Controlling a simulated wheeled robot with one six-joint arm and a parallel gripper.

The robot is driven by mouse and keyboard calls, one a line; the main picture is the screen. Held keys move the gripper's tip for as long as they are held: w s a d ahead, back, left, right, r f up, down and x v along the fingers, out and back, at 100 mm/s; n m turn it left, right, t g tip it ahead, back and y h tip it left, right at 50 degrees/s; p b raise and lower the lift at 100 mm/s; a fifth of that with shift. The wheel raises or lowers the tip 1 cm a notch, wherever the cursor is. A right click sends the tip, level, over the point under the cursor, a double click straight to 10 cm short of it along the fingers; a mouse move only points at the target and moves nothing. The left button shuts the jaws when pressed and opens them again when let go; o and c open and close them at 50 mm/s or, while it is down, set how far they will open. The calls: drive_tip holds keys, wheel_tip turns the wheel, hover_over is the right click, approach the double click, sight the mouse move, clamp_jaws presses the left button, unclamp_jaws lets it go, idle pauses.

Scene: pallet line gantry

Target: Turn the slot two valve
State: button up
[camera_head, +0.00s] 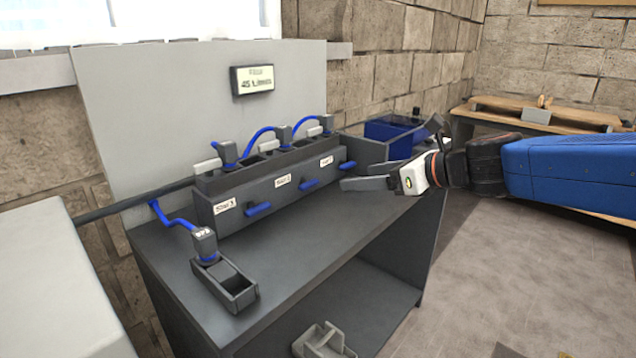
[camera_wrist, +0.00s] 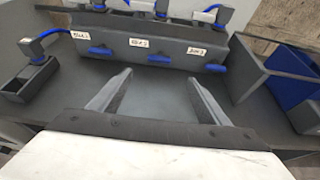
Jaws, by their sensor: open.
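A dark grey block (camera_head: 240,190) on the bench carries three small white labels and three blue valve handles in a row. The middle label seems to read slot 2, though the text is blurred; its blue handle (camera_head: 309,184) is below it, and this handle also shows in the wrist view (camera_wrist: 159,58). The other handles are the left one (camera_head: 258,210) and the right one (camera_head: 347,166). My gripper (camera_head: 388,155) is open and empty, in front of the block at the right. In the wrist view its fingers (camera_wrist: 159,77) point toward the middle handle, apart from it.
Blue hoses (camera_head: 258,138) run to plugs on top of the block. A small dark holder (camera_head: 238,287) with a plug stands at the bench's front left. A blue bin (camera_head: 392,130) stands right of the block. The bench top (camera_head: 320,225) before the block is clear.

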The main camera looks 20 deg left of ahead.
sight(310, 183)
drive_tip(key=x, duration=1.5)
drive_tip(key=shift+w+a+f, duration=0.15)
drive_tip(key=c, duration=1.1)
